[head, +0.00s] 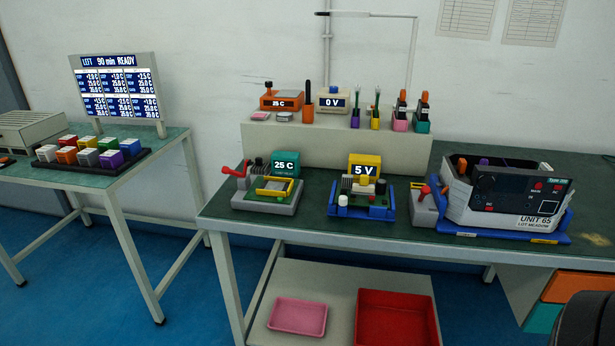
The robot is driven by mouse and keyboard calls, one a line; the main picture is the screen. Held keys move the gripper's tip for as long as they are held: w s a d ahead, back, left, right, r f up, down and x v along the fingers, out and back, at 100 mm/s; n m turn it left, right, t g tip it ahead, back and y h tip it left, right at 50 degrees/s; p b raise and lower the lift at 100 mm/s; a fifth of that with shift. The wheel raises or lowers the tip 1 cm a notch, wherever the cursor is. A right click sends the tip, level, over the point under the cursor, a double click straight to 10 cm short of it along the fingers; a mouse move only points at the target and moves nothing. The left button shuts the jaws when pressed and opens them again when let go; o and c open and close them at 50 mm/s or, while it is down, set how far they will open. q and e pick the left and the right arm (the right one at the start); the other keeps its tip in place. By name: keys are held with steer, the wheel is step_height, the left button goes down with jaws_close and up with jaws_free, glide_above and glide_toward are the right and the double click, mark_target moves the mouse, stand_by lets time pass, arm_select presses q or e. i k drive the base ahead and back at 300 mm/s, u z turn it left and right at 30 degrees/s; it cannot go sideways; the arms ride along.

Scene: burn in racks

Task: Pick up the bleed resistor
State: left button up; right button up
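I cannot tell for sure which item is the bleed resistor. On the beige riser at the back of the bench stand several small tools. They include a dark stick in an orange holder (307,101), tools with thin tips in a purple holder (355,119) and a yellow holder (375,122), and black tools with orange tops in a pink holder (400,122) and a teal holder (422,125). Neither of my grippers is in view.
The green bench (315,229) carries a 25 C fixture (268,199), a 5 V fixture (361,211) and a bulky UNIT 65 device (513,197). Below are a pink tray (298,317) and a red bin (397,320). A left table (95,182) holds coloured blocks. Blue floor separates the tables.

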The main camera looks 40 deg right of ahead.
mark_target(363, 187)
steer(key=z, duration=0.35)
steer(key=i, duration=0.75)
steer(key=z, duration=0.65)
